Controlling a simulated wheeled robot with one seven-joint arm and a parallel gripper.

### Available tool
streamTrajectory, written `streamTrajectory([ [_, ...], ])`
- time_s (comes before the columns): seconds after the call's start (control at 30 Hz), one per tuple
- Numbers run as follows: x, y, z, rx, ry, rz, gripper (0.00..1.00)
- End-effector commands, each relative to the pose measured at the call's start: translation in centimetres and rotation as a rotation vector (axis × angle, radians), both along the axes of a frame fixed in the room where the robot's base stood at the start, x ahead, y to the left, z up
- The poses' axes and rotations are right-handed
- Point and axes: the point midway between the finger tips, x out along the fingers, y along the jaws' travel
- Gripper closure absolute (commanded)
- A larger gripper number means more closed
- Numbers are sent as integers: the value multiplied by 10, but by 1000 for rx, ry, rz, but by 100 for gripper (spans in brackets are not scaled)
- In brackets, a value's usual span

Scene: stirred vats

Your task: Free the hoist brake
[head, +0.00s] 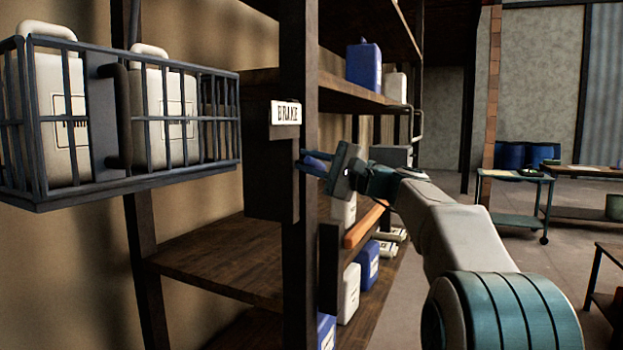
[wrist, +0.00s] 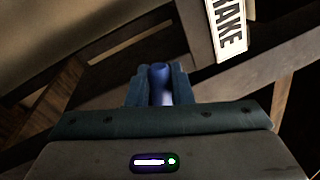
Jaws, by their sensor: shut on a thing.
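A dark box (head: 270,170) is fixed to the shelf post, with a white sign (head: 285,112) above it reading BRAKE. The sign also shows at the top of the wrist view (wrist: 228,30). My gripper (head: 312,164) is at the right side of this box. It is shut on a blue handle (wrist: 160,82), whose rounded end shows between the two fingers in the wrist view. The handle's far end and its joint to the box are hidden. A dark metal cage (head: 130,182) with white jugs (head: 165,115) hangs at the left, apart from my gripper.
Wooden shelves (head: 215,255) with blue and white containers run behind the post, close to my arm. A teal cart (head: 515,215) and blue drums (head: 525,155) stand farther right. Open floor lies between.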

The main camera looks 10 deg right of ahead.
Motion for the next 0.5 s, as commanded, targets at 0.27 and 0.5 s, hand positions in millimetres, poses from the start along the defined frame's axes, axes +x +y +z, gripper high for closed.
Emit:
streamTrajectory([
  [0.27,0,0,-9,-116,-156,0,100],
  [0.5,0,0,-10,-174,-235,0,100],
])
